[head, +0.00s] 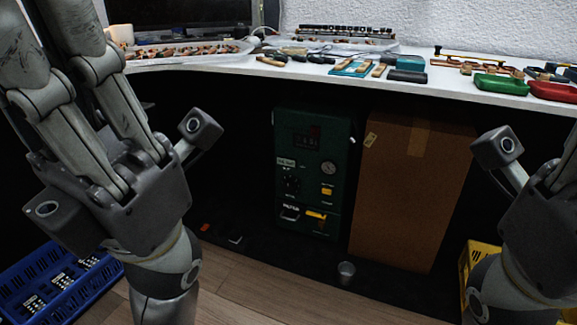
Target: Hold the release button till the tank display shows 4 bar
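A dark green cabinet (344,130) stands on the floor under the worktop. Its front has a dark display (306,140) with faint reddish digits, too small to read. My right gripper (545,190) is partly in view at the right edge, also apart from the cabinet.
A tall brown cardboard box (412,190) stands right beside the cabinet. A small metal cup (346,272) is on the floor in front. A blue crate (60,285) is lower left, a yellow crate (478,252) lower right. The white worktop (300,72) overhangs, carrying tools.

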